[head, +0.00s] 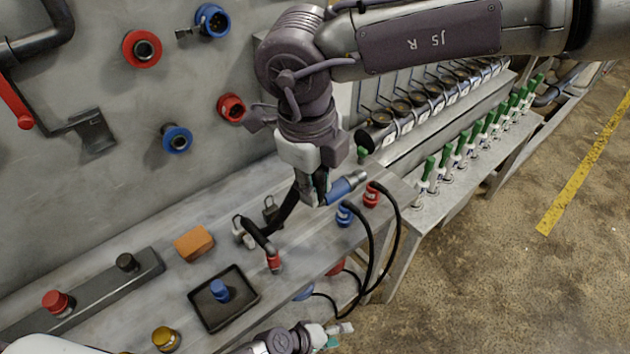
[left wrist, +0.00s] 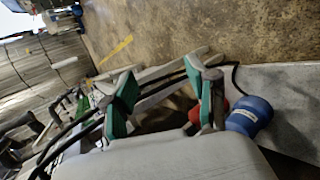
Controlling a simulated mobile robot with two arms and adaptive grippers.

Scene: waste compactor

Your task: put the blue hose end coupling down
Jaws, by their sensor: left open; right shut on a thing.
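The blue hose end coupling (head: 345,187) is a blue cylinder with a light tip, held tilted above the back right part of the grey workbench (head: 200,215). My right gripper (head: 319,192) is shut on it, pointing down, and a black hose (head: 286,209) runs from the grip toward the lower left. Whether the coupling touches anything below cannot be told. My left gripper (head: 335,334) is open and empty, low in front of the bench edge. Its green finger pads show apart in the left wrist view (left wrist: 163,98).
A red-ended hose (head: 273,261), an orange block (head: 194,242) and a black tray (head: 250,297) holding a blue cap (head: 220,291) are on the bench. Blue (head: 344,215) and red (head: 372,195) fittings with black hoses stand near the right edge.

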